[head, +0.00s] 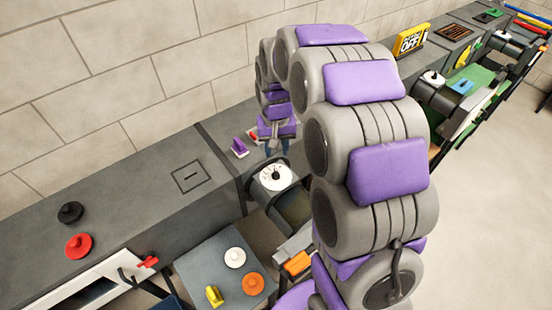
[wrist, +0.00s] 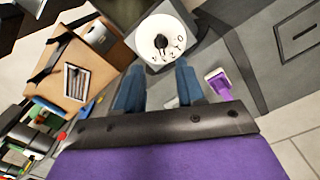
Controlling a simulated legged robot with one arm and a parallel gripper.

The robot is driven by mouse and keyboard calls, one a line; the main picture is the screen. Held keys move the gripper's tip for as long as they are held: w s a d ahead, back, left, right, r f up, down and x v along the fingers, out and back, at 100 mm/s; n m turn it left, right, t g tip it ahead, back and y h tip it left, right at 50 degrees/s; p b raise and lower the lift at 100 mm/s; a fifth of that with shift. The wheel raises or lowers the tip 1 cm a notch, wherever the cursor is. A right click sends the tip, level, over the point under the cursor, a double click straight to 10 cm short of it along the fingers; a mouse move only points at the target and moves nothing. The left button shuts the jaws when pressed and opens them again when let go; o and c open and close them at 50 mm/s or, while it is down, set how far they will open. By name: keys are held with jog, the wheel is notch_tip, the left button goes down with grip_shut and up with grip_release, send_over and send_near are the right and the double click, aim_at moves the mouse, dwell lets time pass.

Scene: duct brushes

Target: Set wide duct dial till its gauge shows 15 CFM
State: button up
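A round white dial (head: 276,176) with a dark centre knob and dark marks sits on top of a dark duct unit in the middle of the head view. It also shows in the wrist view (wrist: 161,38), where its marks are too small to read surely. A second white dial (head: 433,77) sits on another unit at the right; I cannot tell which is the wide one. My gripper (head: 275,147) is just behind the middle dial. In the wrist view its two blue fingers (wrist: 158,75) are apart and empty, with the dial beyond their tips. I cannot make out a gauge reading.
Black (head: 70,212) and red (head: 78,246) knobbed pieces lie on the bench at left. A low table holds white, orange and yellow pieces (head: 214,296). A yellow sign (head: 411,40) stands at the back right.

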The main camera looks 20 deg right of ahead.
jog(key=shift+r, duration=2.4)
jog(key=s+r+n+g, duration=0.1)
jog(key=s+r, duration=0.1)
jog(key=s, duration=3.1)
jog(key=shift+s+r+n+g, duration=0.3)
jog(key=shift+g, duration=0.1)
